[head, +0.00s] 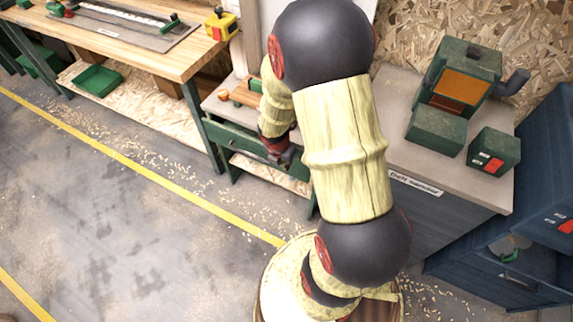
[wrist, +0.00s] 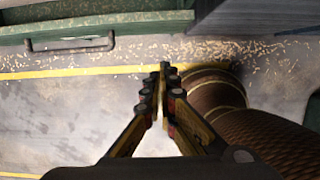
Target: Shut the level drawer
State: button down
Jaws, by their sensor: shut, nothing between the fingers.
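A small workbench with a green drawer (head: 240,146) stands left of my arm in the head view. In the wrist view a green drawer front (wrist: 130,27) with a dark bar handle (wrist: 70,47) crosses the top left. I cannot tell from these views how far it stands out, and its inside is not clear. My gripper (head: 287,156) is at the right part of this drawer in the head view, partly hidden by my arm. In the wrist view my gripper (wrist: 164,70) is shut and empty, its fingertips apart from the handle in the picture.
A grey-topped counter (head: 400,100) carries green machinery (head: 458,80). A long wooden bench (head: 165,60) is at the upper left. The floor (head: 120,210) left of my base is clear except for shavings.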

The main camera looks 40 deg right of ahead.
aim_at(296, 161)
jog(key=w+d+f+b, duration=0.1)
jog(key=d+f+b, duration=0.3)
jog(key=f, duration=0.3)
jog(key=shift+w+d, duration=0.4)
jog(key=shift+d, duration=0.35)
jog(key=shift+w+d+p, duration=0.2)
jog(key=shift+d+p, duration=0.35)
jog(key=shift+d, duration=0.1)
jog(key=shift+w+d+p, duration=0.2)
jog(key=shift+d+p, duration=0.35)
jog(key=shift+d, duration=0.1)
